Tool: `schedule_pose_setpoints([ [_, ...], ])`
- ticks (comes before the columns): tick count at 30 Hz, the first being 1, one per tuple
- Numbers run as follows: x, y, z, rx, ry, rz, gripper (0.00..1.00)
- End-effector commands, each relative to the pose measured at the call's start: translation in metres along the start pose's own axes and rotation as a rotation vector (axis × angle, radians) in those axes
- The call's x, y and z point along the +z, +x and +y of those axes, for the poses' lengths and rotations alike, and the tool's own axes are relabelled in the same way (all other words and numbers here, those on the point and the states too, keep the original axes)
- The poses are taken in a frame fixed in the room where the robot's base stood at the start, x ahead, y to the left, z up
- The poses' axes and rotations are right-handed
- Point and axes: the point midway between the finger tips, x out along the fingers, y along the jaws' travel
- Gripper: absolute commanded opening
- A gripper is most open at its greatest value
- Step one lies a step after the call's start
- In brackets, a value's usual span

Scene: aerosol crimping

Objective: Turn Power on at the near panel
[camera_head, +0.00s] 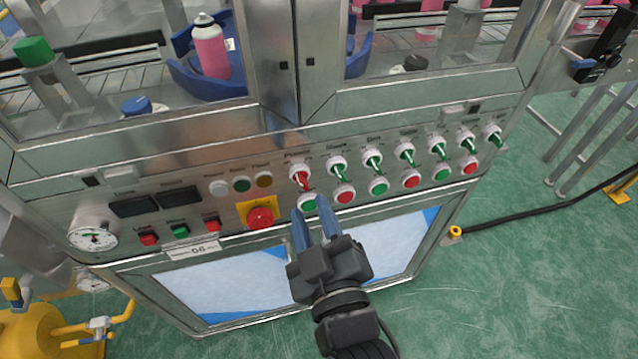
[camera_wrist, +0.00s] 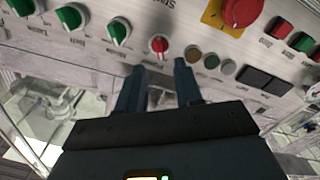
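The near panel (camera_head: 130,185) is a metal front with a row of knobs. The leftmost knob in that row, red with a white collar (camera_head: 300,177), appears to be the Power knob; its label is too small to read surely. It also shows in the wrist view as a red knob (camera_wrist: 158,46). The other knobs in the row are green. My gripper (camera_head: 311,206) is in front of the panel, just below the red knob, its two blue fingers apart with nothing between them. In the wrist view the fingers (camera_wrist: 157,75) point toward the red knob without visibly gripping it.
A red emergency button (camera_head: 261,218) on a yellow plate is left of my gripper. Red and green push buttons (camera_head: 377,187) line the panel under the knobs. A pink can (camera_head: 211,50) stands behind the machine's window. Green floor (camera_head: 540,250) is open at right, crossed by a black cable.

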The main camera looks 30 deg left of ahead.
Motion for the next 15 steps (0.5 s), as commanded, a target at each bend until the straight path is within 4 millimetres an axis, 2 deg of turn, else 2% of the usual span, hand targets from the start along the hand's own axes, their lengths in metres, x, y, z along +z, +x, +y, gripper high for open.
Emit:
schedule_pose_setpoints([
  [3, -0.002, 0.021, 0.001, 0.001, -0.001, 0.001, 0.35],
  [9, 0.000, 0.047, 0.001, 0.000, -0.001, -0.001, 0.35],
  [15, 0.000, 0.058, 0.001, 0.000, 0.000, -0.002, 0.35],
])
